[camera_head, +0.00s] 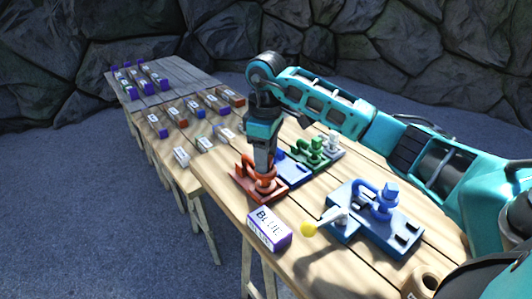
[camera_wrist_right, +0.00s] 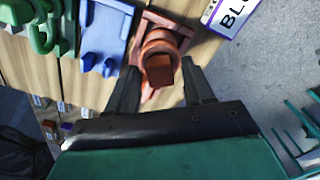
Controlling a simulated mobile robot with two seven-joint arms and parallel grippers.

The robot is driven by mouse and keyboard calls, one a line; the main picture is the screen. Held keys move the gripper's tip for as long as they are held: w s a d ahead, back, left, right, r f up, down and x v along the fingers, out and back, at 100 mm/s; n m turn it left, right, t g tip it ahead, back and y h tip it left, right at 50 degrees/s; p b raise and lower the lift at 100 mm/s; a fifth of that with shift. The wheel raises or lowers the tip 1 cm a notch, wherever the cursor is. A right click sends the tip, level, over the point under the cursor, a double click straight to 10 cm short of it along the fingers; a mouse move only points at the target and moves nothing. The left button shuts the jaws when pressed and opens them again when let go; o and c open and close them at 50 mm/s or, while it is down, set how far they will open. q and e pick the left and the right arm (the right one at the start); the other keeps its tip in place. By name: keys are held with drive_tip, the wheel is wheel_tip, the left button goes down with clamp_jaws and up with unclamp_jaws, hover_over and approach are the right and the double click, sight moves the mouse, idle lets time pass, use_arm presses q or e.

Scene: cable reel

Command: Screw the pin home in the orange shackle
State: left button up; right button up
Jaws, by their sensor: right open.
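The orange shackle (camera_head: 267,187) stands on its orange-red base on the wooden table in the head view. It also shows at the top middle of the right wrist view (camera_wrist_right: 157,42). The pin's block-like head (camera_wrist_right: 162,76) shows there, facing the camera. My right gripper (camera_head: 264,172) points down over the shackle. In the right wrist view its two dark fingers (camera_wrist_right: 161,88) are apart, one on each side of the pin head, with a gap visible on both sides. How far the pin is screwed in cannot be told. My left gripper is out of view.
A blue block (camera_head: 293,171) and a green fixture (camera_head: 313,151) stand behind the shackle. A box marked BLUE (camera_head: 269,229) lies near the front edge. Several small boxes line the far left.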

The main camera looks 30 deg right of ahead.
drive_tip(key=shift+r, duration=0.1)
wheel_tip(320, 180, up, 2)
drive_tip(key=p, duration=0.2)
drive_tip(key=shift+r+p, duration=0.25)
drive_tip(key=shift+p, duration=0.1)
drive_tip(key=shift+r, duration=0.9)
